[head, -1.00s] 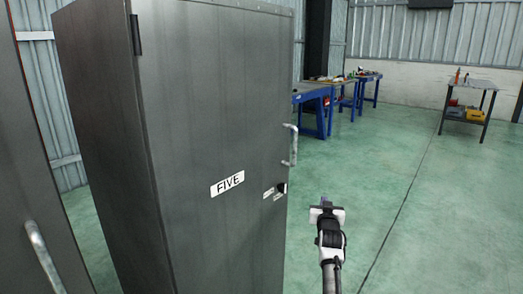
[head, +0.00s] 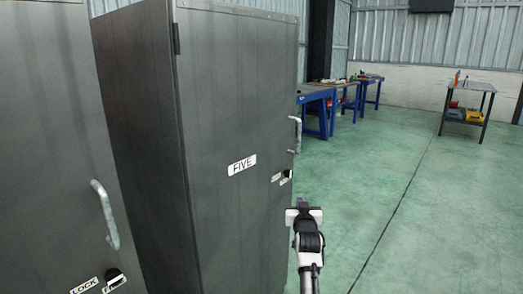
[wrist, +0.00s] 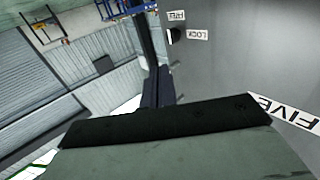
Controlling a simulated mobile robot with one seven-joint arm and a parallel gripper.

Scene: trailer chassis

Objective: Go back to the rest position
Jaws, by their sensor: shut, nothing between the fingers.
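My gripper (head: 304,204) is at the lower middle of the head view, at the end of my raised arm, to the right of the grey cabinet labelled FIVE (head: 222,140) in the picture. It is shut and empty. The cabinet's door is shut, with a metal handle (head: 297,134) and a small dark lock (head: 287,174) near its right edge. In the wrist view the lock (wrist: 171,36) and the FIVE label (wrist: 288,118) show close by, upside down. A dark part of my gripper covers the lower part of that view.
A second grey cabinet (head: 50,150) with a handle (head: 105,214) stands at the left, close to me. Blue workbenches (head: 318,98) line the back. A small dark table (head: 468,96) stands at the far right. The green floor (head: 410,200) on the right is clear.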

